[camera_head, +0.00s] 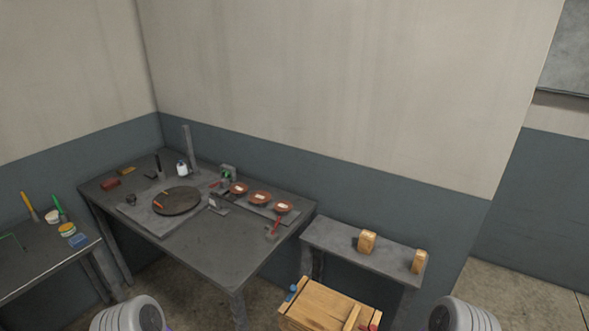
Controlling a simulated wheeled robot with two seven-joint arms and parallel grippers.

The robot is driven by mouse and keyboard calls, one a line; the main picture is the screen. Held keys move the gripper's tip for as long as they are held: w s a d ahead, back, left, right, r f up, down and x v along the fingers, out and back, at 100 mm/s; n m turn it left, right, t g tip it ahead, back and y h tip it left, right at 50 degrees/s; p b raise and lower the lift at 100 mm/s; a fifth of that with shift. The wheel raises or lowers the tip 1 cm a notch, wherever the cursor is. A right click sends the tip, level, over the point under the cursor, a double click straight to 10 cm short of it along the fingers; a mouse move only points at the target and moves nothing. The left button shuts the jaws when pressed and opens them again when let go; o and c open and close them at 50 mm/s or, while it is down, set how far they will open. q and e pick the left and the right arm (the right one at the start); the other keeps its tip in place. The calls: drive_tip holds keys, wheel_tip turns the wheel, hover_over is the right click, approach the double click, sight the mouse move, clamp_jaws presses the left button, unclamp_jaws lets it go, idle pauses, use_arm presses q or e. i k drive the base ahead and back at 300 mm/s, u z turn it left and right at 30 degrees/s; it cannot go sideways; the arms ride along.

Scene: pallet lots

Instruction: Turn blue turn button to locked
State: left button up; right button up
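A small blue piece (292,288), which looks like the blue turn button, sits at the left edge of a wooden crate (322,308) at the bottom centre of the head view. It is too small to tell which way it is turned. A small red piece (373,327) shows at the crate's lower right edge. The crate's lower part is cut off by the picture's edge. Neither gripper is in view. Only rounded grey parts of my arms show at the bottom left and bottom right, apart from the crate.
A grey table (200,252) behind the crate holds a round dark plate (177,201), several reddish discs and tools. A narrow bench (335,243) with two wooden blocks stands behind the crate. Another table (35,268) is at the left. Open floor (520,285) lies at the right.

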sight(293, 288)
drive_tip(key=k, duration=0.5)
drive_tip(key=u, duration=0.8)
drive_tip(key=i, duration=1.15)
drive_tip(key=z, duration=0.2)
